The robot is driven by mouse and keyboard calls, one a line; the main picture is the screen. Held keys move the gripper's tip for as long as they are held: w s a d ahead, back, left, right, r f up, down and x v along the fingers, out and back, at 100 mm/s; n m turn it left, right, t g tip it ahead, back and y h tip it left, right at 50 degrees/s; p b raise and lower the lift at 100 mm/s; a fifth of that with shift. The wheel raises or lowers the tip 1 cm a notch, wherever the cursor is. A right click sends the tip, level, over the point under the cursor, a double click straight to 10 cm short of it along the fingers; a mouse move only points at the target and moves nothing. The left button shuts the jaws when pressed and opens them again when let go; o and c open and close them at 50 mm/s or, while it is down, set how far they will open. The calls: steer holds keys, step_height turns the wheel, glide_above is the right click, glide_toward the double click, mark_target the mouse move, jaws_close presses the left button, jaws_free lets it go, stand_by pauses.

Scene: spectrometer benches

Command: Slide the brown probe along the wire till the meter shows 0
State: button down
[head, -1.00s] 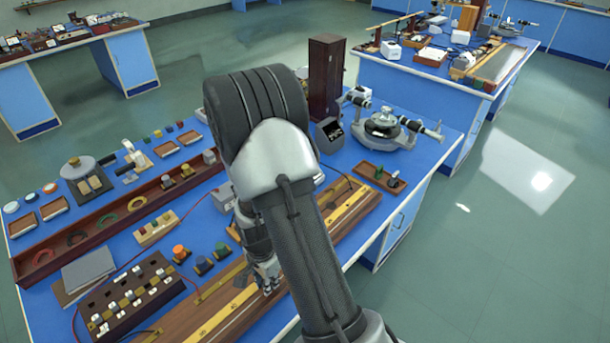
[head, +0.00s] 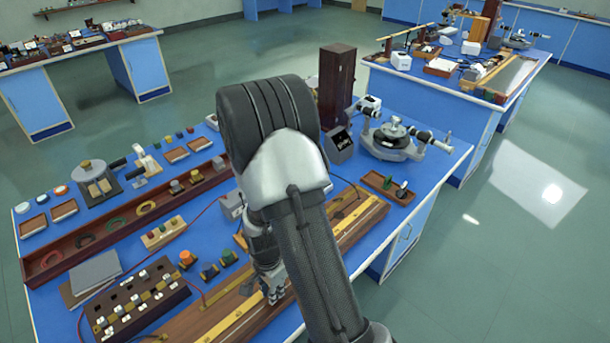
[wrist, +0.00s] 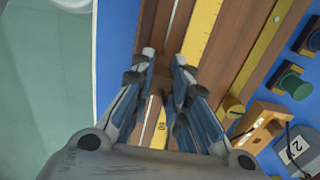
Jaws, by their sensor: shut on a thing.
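The long wooden wire board (head: 345,229) with yellow scales runs diagonally along the bench's front edge. It also shows in the wrist view (wrist: 232,55), with a yellow scale strip (wrist: 200,32). My gripper (head: 275,293) is low over the board's middle part. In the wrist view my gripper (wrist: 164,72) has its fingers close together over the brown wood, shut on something. The brown probe is not clearly seen; the fingers hide what is between them. The thin wire cannot be made out. A dark box with a sloping face (head: 340,145) may be the meter; no reading is legible.
A plug resistance box (head: 135,300) and several coloured knobs (head: 208,271) stand left of my gripper. A spectrometer (head: 393,140) and a small brown tray (head: 385,188) are at the bench's right end. Open floor (head: 460,260) lies to the right.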

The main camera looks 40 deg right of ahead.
steer(key=shift+s+a+f, duration=0.1)
steer(key=shift+s+f, duration=0.05)
steer(key=shift+s, duration=0.1)
stand_by(0.3)
steer(key=c, duration=1.9)
jaws_free()
steer(key=shift+c, duration=0.2)
steer(key=o, duration=0.5)
steer(key=shift+w, duration=0.2)
steer(key=s+a+r+n+t, duration=0.1)
steer(key=s+a+r+n, duration=0.2)
steer(key=r, duration=1)
steer(key=a+r+n+t, duration=0.1)
steer(key=a+r+n, duration=0.3)
steer(key=r, duration=0.9)
steer(key=s+a+r+n+t, duration=0.1)
steer(key=s+r+n, duration=0.1)
steer(key=s+n, duration=0.1)
steer(key=s+a+r+n, duration=0.1)
steer(key=s+r+n, duration=0.2)
steer(key=s+n, duration=0.1)
steer(key=s+a+r+n+t, duration=0.1)
steer(key=s+r+n, duration=0.1)
steer(key=s+n, duration=0.1)
steer(key=shift+s+a+r+n+t+b, duration=0.25)
steer(key=shift+a+n+t+b, duration=0.05)
steer(key=shift+b, duration=0.1)
